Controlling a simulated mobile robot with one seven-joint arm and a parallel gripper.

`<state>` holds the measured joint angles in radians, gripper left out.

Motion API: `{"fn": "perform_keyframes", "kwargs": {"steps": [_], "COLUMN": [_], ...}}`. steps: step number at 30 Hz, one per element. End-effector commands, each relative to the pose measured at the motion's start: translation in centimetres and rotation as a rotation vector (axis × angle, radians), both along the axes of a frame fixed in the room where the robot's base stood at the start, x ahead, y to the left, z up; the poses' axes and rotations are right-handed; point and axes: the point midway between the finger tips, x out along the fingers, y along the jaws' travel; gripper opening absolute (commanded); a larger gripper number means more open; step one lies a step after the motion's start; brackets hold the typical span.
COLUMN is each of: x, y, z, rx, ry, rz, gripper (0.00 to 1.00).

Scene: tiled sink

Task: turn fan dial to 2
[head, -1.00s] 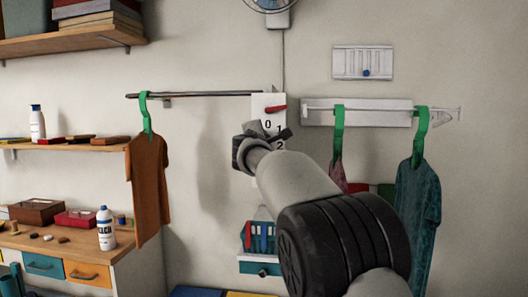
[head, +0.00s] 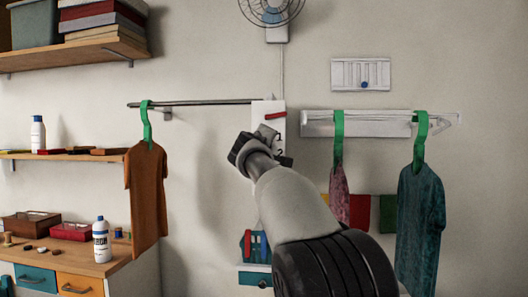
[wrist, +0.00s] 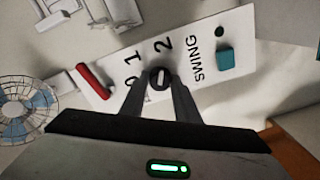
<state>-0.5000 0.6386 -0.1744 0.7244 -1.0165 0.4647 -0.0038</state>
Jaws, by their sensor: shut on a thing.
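The fan dial (wrist: 158,76) is a small dark round knob with a white mark, on a white wall panel (wrist: 240,38). The labels 0, 1, 2 and SWING stand around it. The white mark points roughly toward the 2 in the wrist view, but I cannot tell its exact setting. My gripper (wrist: 159,84) is shut on the dial, with one finger on each side. In the head view my gripper (head: 262,150) covers the dial and part of the panel (head: 262,108). The fan (head: 272,8) hangs on the wall above and also shows in the wrist view (wrist: 28,108).
A red lever (wrist: 95,80) and a teal button (wrist: 226,55) sit on the same panel. An orange shirt (head: 146,195) hangs at left, and a teal shirt (head: 420,225) hangs from the right rack (head: 360,123). A small shelf (head: 262,279) is below.

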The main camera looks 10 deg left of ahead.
Motion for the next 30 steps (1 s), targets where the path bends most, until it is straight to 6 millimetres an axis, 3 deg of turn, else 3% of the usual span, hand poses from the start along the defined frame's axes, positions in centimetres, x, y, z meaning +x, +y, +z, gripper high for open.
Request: {"fn": "perform_keyframes", "kwargs": {"steps": [19,20,22,23,30], "x": [0.01,0.01,0.01,0.01,0.00], "y": [-0.05,-0.04,-0.05,-0.05,-0.02], "z": [0.02,0.03,0.02,0.02,0.01], "rx": [0.051,0.051,0.050,0.050,0.049], "ry": [-0.002,-0.002,-0.002,-0.002,-0.002], "rz": [-0.001,-0.001,-0.001,-0.001,0.000], "gripper": [0.06,0.32,0.44,0.47,0.47]}}
